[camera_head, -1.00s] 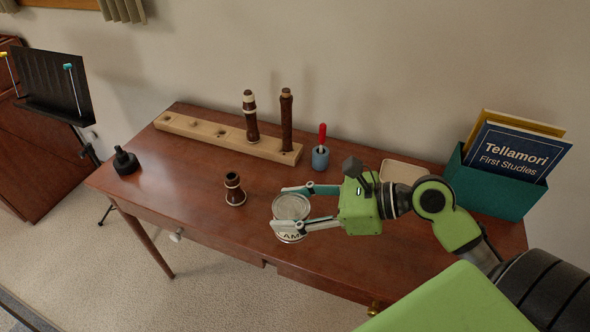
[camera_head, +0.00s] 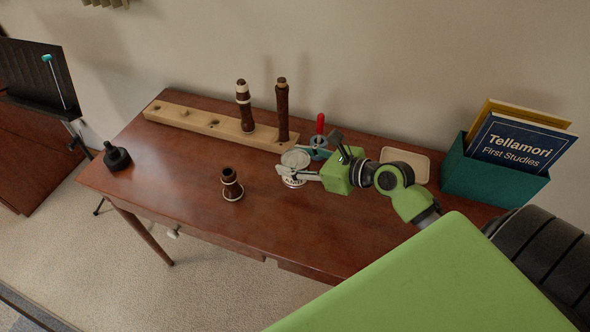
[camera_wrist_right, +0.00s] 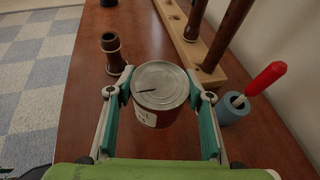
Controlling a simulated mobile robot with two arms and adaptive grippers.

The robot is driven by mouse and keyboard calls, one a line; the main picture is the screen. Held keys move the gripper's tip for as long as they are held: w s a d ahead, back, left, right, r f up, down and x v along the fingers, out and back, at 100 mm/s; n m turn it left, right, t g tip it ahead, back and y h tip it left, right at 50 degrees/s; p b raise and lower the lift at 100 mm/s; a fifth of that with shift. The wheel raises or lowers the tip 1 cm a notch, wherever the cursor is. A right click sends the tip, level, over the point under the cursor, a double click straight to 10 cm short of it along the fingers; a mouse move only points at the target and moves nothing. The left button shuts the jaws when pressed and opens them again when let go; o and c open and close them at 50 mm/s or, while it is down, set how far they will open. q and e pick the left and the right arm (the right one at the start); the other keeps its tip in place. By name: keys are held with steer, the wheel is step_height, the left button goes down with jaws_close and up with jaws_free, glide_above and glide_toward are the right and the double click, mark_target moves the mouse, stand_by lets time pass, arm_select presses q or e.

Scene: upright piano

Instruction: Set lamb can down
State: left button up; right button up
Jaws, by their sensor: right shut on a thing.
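The lamb can (camera_head: 294,159) is a short tin with a bare metal lid and a pale label. My right gripper (camera_head: 300,168) is shut on the can, one finger on each side. In the right wrist view the can (camera_wrist_right: 160,86) sits between the fingers of my right gripper (camera_wrist_right: 160,98). I cannot tell whether its base touches the table. My left gripper is not in view.
The wooden peg rack (camera_head: 215,124) holds two dark wood instrument parts. A short wooden piece (camera_head: 231,185) stands left of the can. A blue cup (camera_head: 319,152) with a red-handled tool is close behind the gripper. A beige tray (camera_head: 405,160) and teal book box (camera_head: 490,178) are right.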

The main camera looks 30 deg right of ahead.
mark_target(295, 160)
steer(key=shift+w+d+f, duration=0.2)
steer(key=shift+w+f, duration=0.3)
steer(key=shift+f, duration=0.1)
steer(key=shift+w+d+f, duration=0.1)
steer(key=shift+w+f, duration=0.15)
steer(key=shift+w+d+f+b, duration=0.15)
steer(key=shift+w+f+b, duration=0.15)
steer(key=shift+f, duration=0.1)
step_height(295, 160, down, 3)
steer(key=shift+r+b, duration=0.2)
steer(key=shift+b, duration=0.15)
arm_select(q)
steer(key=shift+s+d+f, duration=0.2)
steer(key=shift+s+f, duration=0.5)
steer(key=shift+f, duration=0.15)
arm_select(e)
steer(key=shift+f, duration=0.2)
steer(key=shift+f, duration=0.1)
steer(key=o, duration=1.4)
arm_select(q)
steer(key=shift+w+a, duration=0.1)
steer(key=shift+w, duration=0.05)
